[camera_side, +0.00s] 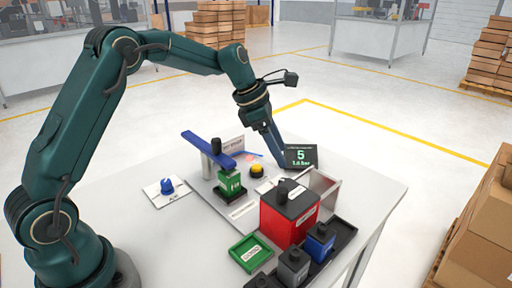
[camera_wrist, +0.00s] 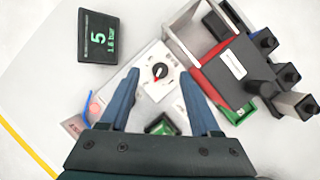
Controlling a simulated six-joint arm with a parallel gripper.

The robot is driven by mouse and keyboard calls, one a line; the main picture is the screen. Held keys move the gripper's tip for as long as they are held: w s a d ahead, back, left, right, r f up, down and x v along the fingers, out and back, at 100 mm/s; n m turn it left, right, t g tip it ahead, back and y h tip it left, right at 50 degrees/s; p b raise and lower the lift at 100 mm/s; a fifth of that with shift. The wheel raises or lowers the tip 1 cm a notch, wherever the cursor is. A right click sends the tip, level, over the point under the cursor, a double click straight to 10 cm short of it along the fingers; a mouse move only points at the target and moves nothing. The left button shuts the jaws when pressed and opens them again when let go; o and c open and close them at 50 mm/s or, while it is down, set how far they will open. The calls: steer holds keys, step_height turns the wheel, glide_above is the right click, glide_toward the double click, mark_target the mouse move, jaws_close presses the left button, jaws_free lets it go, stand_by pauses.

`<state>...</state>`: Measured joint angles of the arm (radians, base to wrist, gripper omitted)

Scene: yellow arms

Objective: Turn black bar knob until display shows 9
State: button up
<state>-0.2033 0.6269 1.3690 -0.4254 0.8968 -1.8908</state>
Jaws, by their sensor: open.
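The black bar knob (camera_wrist: 160,71) sits on a white round dial on a pale panel in the wrist view, with a red mark at its lower left end. In the side view it is hidden or too small to make out near my fingertips. The dark display (camera_wrist: 98,37) reads 5 and 1.6 bar in green; it also shows in the side view (camera_side: 301,156). My gripper (camera_wrist: 160,73) is open, its blue fingers on either side of the knob in the wrist picture and apart from it. In the side view my gripper (camera_side: 281,160) points down beside the display.
A red box (camera_side: 281,222) with a dark top and a clear-walled frame (camera_side: 322,187) stand right of the panel. A green tray (camera_side: 251,253) is in front.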

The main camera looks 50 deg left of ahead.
steer(key=s+d+r+m+t+y, duration=0.15)
steer(key=s+d+r+m, duration=0.25)
steer(key=s+r+m, duration=0.55)
steer(key=s+a+f+m+y, duration=0.1)
steer(key=s+f+m, duration=0.1)
steer(key=s+m, duration=1)
steer(key=shift+s+a+f+t, duration=0.2)
steer(key=shift+s+t, duration=0.25)
steer(key=shift+s, duration=0.95)
steer(key=shift+m, duration=0.25)
